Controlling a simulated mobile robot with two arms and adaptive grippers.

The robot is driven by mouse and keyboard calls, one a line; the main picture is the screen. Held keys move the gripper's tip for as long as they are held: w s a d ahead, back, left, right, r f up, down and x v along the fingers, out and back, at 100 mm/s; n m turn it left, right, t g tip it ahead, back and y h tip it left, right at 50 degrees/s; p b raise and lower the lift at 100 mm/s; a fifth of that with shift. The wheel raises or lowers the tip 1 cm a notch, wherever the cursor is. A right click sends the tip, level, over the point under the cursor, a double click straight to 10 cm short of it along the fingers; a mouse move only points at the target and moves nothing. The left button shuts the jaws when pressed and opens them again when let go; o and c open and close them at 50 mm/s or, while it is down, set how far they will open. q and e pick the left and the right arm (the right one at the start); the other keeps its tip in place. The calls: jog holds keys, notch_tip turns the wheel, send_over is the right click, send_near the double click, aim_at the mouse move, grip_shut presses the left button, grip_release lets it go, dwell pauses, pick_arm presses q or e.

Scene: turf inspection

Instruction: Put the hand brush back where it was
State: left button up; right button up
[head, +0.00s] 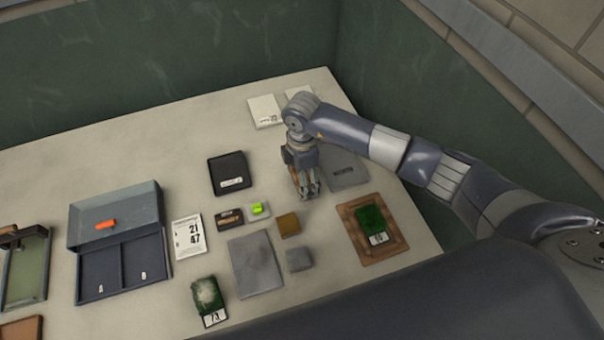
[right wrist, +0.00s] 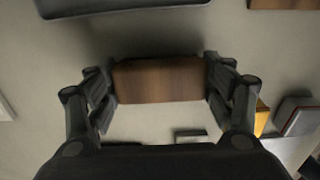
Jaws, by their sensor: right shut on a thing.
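In the head view only a little brown shows between the fingers. I cannot tell whether it touches the table. My left gripper is not in view.
A wooden tray (head: 357,243) holding a green turf piece (head: 371,219) stands to the right.

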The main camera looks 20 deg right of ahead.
jog(key=shift+f, duration=0.25)
jog(key=o, duration=0.9)
jog(key=shift+r, duration=0.1)
jog(key=shift+o, duration=0.2)
jog(key=shift+r, duration=0.65)
notch_tip(320, 180, up, 11)
jog(key=b, duration=0.2)
